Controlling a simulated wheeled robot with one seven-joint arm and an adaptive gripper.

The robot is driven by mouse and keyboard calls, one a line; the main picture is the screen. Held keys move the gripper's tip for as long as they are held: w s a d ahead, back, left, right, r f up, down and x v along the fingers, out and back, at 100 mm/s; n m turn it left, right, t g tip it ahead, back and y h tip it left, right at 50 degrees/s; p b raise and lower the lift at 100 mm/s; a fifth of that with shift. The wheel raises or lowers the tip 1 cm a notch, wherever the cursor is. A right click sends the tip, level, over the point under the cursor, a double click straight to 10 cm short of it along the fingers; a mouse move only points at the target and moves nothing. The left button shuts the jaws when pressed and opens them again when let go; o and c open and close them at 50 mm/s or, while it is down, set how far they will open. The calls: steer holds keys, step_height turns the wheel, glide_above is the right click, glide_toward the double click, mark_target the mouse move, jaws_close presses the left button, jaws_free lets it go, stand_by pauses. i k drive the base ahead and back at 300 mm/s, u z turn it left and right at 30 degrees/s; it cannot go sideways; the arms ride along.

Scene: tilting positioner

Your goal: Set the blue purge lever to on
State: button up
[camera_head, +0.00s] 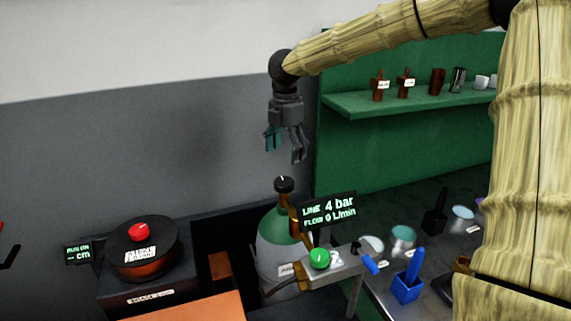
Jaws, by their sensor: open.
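A small blue lever (370,265) sticks out at the right end of the grey fitting (338,272) beside the gas cylinder. A blue block with an upright blue handle (408,286) stands to its right on the bench. No on or off marking is legible on either, so I cannot tell the lever's setting. A black display (329,210) above the fitting reads line 4 bar, flow 0 L/min. My gripper (285,148) hangs pointing down, open and empty, above the cylinder's black cap and well apart from the lever.
The grey and green cylinder (277,258) stands below my gripper. A round dark device with a red knob (139,232) is at the left. A green ball knob (319,258) sits on the fitting. Cups and a black holder (435,222) crowd the bench. A green shelf (370,105) is behind.

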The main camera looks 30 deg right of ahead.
mark_target(356, 250)
steer(key=k, duration=1.5)
